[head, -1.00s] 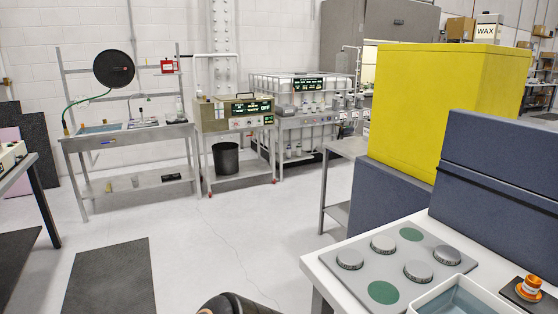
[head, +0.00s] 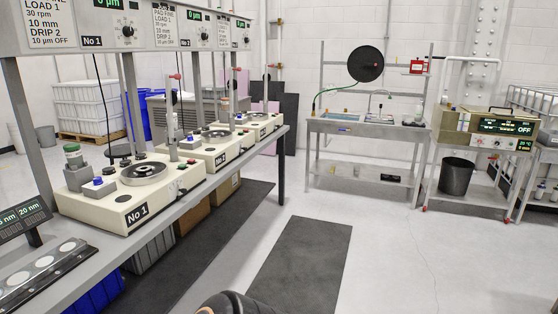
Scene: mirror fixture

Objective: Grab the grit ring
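I cannot pick out the grit ring for certain in the head view. Polishing machine No 1 (head: 128,192) stands on the long bench at the left, with a round plate (head: 147,172) ringed in dark on its top. A green-topped jar (head: 74,155) stands at its left end. Two more similar machines (head: 212,148) stand farther along the bench. Neither of my grippers is in view. A dark rounded part, probably of my own arm, shows at the bottom edge.
The grey bench (head: 190,205) holds a tray of pale discs (head: 42,270) at the lower left. A dark mat (head: 300,265) lies on the open floor. A sink table (head: 365,128) and a trolley with a black bin (head: 457,176) stand at the back.

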